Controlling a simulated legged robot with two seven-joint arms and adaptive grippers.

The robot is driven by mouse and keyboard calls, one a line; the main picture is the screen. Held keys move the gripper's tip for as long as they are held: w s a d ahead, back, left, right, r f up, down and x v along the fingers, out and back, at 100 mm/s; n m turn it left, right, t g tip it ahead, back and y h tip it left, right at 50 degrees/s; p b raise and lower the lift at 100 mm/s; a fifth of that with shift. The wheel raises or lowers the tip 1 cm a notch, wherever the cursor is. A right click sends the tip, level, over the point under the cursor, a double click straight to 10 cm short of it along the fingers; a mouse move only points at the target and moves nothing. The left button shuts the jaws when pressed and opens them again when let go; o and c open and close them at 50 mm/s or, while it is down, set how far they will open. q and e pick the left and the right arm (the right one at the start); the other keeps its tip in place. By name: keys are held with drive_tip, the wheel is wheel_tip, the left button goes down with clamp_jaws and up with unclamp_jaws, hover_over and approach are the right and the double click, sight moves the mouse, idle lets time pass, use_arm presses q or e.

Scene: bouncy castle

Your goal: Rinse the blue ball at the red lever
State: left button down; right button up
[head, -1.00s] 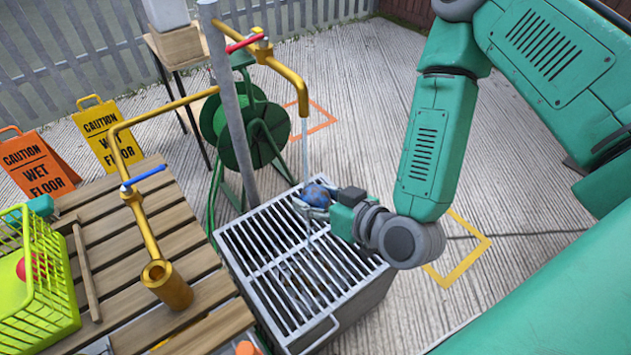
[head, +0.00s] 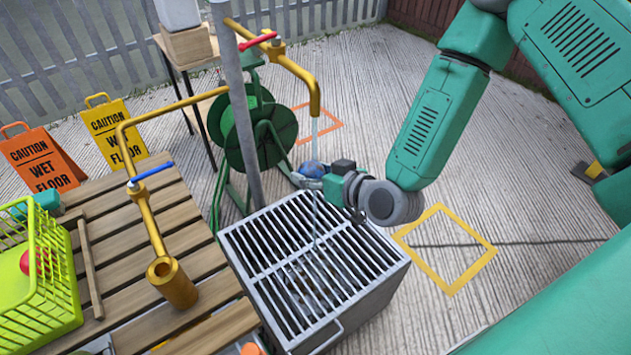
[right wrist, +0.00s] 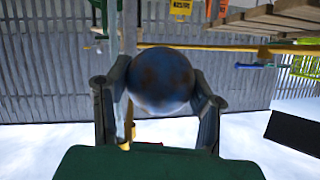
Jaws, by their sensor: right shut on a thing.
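The blue ball (head: 312,169) has brownish patches. My right gripper (head: 318,176) is shut on it above the far part of the metal grate. In the right wrist view the ball (right wrist: 160,80) sits between both fingers (right wrist: 160,95). The red lever (head: 258,40) is on a brass pipe whose spout (head: 314,98) points down. A thin stream of water (head: 315,135) falls from this spout at the ball, and water runs on below it to the grate. My left gripper is not in view.
The slatted grate box (head: 375,252) stands beside a wooden slatted table (head: 205,255). On the table are a second brass pipe with a blue lever (head: 150,174) and a lime basket (head: 60,262) holding a red ball. A grey post (head: 236,110) and green hose reel (head: 275,128) stand behind.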

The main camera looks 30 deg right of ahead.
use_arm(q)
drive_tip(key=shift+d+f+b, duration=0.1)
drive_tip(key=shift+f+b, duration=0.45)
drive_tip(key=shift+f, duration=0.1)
use_arm(e)
drive_tip(key=shift+w+d+f, duration=0.2)
drive_tip(key=shift+w+d, duration=0.05)
drive_tip(key=shift+w, duration=0.6)
drive_tip(key=shift+w+d+f, duration=0.15)
drive_tip(key=shift+w+d, duration=0.1)
drive_tip(key=shift+w, duration=0.6)
drive_tip(key=shift+w+d+f, duration=0.2)
drive_tip(key=shift+w+d, duration=0.05)
drive_tip(key=shift+w, duration=0.6)
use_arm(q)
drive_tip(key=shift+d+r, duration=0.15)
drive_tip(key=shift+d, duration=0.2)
use_arm(e)
drive_tip(key=shift+d+f, duration=0.1)
drive_tip(key=shift+d, duration=0.35)
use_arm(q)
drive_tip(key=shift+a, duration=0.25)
use_arm(e)
drive_tip(key=shift+s+d, duration=0.15)
drive_tip(key=shift+d, duration=0.1)
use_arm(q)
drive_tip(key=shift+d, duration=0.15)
use_arm(e)
drive_tip(key=shift+a, duration=0.1)
drive_tip(key=shift+a, duration=0.4)
